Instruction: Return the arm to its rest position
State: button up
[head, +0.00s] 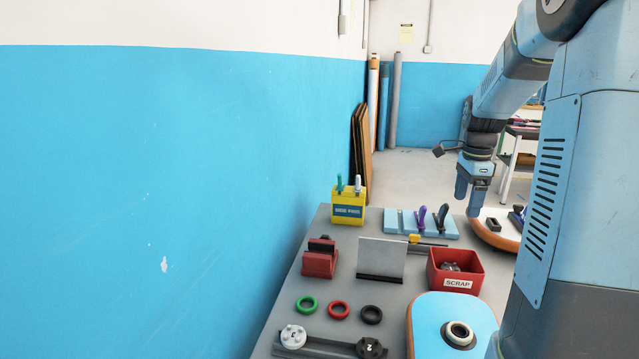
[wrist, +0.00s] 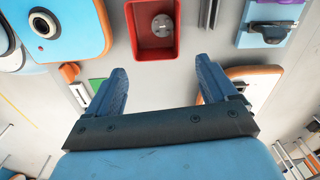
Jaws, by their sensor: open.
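My arm comes down from the upper right in the head view, partly behind my own light blue body. My gripper (head: 469,200) hangs with its fingers pointing down, above the right side of the grey workbench (head: 310,279). In the wrist view my gripper (wrist: 160,70) has its two dark blue fingers spread wide apart, with nothing between them. The red scrap bin (head: 455,281) stands on the bench below and nearer the camera. It also shows in the wrist view (wrist: 134,40), beyond the fingertips, with a grey round piece inside.
A blue board with a valve (head: 428,310) lies at the front right. An orange-edged board (head: 490,239) lies at the bench's right side, below my gripper. A tool holder (head: 393,219), yellow box (head: 348,210) and several rings (head: 307,306) occupy the bench. A blue wall (head: 150,180) bounds the left.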

jog(key=s+a+r+n+t, duration=0.2)
jog(key=s+a+r+n, duration=0.1)
jog(key=s+a+n, duration=0.6)
jog(key=s+a+r+n+t, duration=0.3)
jog(key=s+a+n, duration=0.6)
jog(key=s, duration=0.6)
jog(key=shift+s+a+r+n, duration=0.2)
jog(key=shift+s+r+n, duration=0.15)
jog(key=shift+r+n, duration=0.45)
